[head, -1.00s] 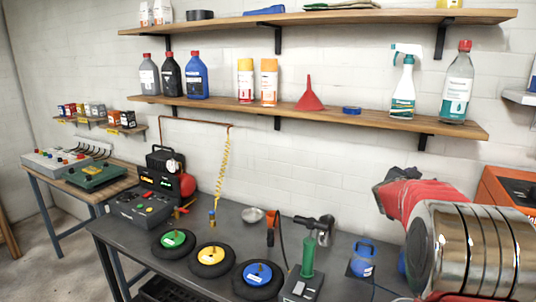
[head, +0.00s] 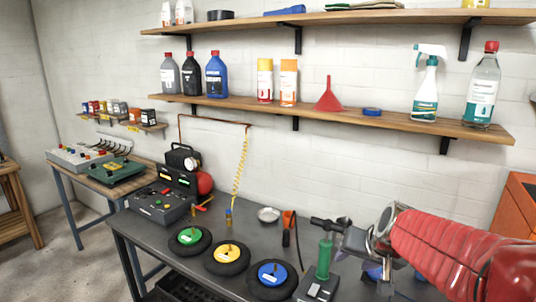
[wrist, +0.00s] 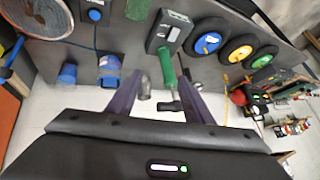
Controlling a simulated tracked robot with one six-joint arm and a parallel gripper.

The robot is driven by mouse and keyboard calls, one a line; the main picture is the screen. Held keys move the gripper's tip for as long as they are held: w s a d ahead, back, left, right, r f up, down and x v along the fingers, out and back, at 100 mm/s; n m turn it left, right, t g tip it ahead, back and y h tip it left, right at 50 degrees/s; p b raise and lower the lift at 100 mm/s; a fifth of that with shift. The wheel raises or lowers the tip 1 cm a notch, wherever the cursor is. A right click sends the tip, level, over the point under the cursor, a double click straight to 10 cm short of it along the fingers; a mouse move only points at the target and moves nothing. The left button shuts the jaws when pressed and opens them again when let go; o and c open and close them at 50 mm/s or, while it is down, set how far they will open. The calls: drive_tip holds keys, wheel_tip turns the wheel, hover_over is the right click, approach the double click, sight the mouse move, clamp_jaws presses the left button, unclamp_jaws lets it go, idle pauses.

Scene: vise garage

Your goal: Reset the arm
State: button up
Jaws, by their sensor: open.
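My arm, in a red sleeve, reaches in from the right of the head view. My gripper (head: 352,243) is over the right part of the grey workbench (head: 262,212); it overlaps the view of a blue item behind it. In the wrist view my gripper (wrist: 160,78) shows two purple fingers spread apart, with nothing held between them. A green-handled tool on a grey box (head: 318,285) stands just left of the gripper in the head view. It also shows beyond the fingers in the wrist view (wrist: 170,30).
Wheels with green (head: 188,240), yellow (head: 227,257) and blue (head: 270,276) hubs lie along the bench front. A control box (head: 160,203) stands at the left. A shelf (head: 350,117) with bottles hangs above.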

drive_tip(key=s+a+n+g, duration=0.1)
drive_tip(key=s+a, duration=0.1)
drive_tip(key=s, duration=0.9)
drive_tip(key=s+a+n, duration=0.2)
drive_tip(key=s+a, duration=0.1)
drive_tip(key=s, duration=0.9)
drive_tip(key=shift+s+a+r+n+g+h, duration=0.15)
drive_tip(key=shift+a+n+g+h, duration=0.15)
drive_tip(key=shift+g+h, duration=0.1)
drive_tip(key=shift+c, duration=0.5)
